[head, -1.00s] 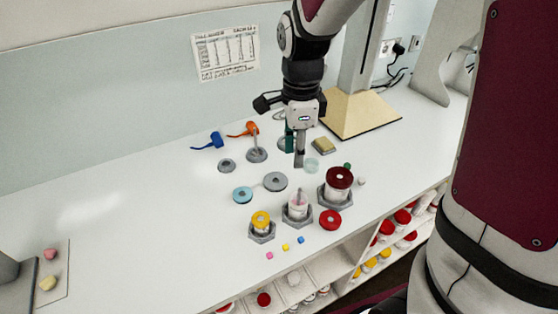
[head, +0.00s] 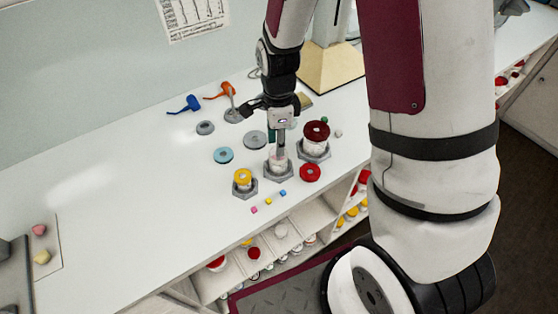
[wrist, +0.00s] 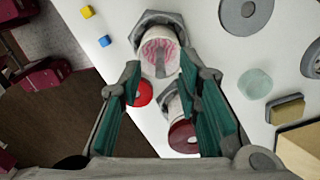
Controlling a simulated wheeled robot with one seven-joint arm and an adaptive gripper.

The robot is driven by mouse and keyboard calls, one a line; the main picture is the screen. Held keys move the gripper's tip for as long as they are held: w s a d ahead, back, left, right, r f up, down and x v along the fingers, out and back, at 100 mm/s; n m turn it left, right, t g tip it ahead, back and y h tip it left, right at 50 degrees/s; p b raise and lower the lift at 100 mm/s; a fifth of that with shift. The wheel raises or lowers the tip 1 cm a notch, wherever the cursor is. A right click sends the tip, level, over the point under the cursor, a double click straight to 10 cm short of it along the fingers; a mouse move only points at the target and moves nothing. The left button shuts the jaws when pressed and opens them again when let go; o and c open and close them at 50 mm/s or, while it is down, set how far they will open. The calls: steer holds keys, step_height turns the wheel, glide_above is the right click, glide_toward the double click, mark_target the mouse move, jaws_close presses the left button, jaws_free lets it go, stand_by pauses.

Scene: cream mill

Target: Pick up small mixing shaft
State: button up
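A thin grey rod (wrist: 160,63), which looks like the small mixing shaft, stands in an open white jar (wrist: 146,43) with pink streaks inside. The jar sits in a grey hexagonal holder (wrist: 172,17). My gripper (wrist: 160,75) is open in the wrist view, with its green-padded fingers on either side of the rod's line and nothing between them. In the head view my gripper (head: 281,140) is above the middle jar (head: 278,164) and hides the rod. I cannot tell how far the fingertips are from the rod.
A dark-red-lidded jar (head: 317,130) stands close at right and a yellow-lidded jar (head: 243,176) at left. Another rod (head: 233,100) stands in a grey base behind.

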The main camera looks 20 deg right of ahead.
steer(key=shift+a+f, duration=0.1)
steer(key=shift+f, duration=0.8)
jaws_close()
steer(key=shift+r, duration=0.1)
step_height(320, 180, up, 9)
steer(key=shift+f+b, duration=0.2)
steer(key=shift+b, duration=0.15)
steer(key=shift+r, duration=0.6)
steer(key=shift+w, duration=0.1)
